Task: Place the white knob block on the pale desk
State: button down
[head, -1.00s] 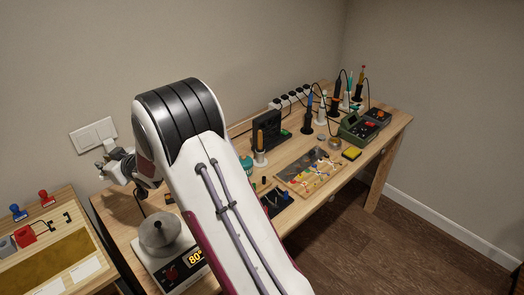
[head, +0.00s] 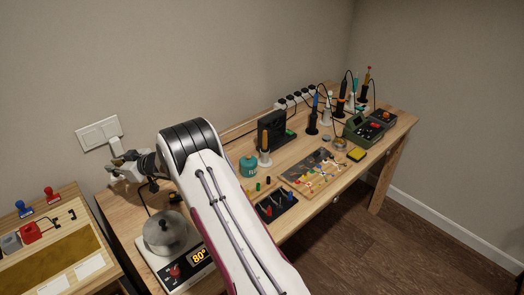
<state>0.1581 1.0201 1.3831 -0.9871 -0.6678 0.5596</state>
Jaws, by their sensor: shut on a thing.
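The long pale wood desk (head: 236,135) runs from the lower left to the right, below and to the right of my gripper. My arm covers part of its front left area.
A metal pot (head: 165,232) sits on a hot plate reading 80 (head: 199,256). A teal jar (head: 248,166), a dark tool tray (head: 278,208) and a parts board (head: 315,172) stand farther right. A left table (head: 62,262) holds stamps. A switch plate (head: 98,132) is on the wall.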

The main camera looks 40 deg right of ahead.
jog(key=shift+f, duration=0.15)
dwell(0.5)
send_over(128, 196)
jog(key=shift+f, duration=3.05)
jog(key=shift+f, duration=1.85)
jog(key=shift+f, duration=0.6)
jog(key=c, duration=2)
grip_release()
jog(key=shift+s+f, duration=0.1)
jog(key=shift+o, duration=0.2)
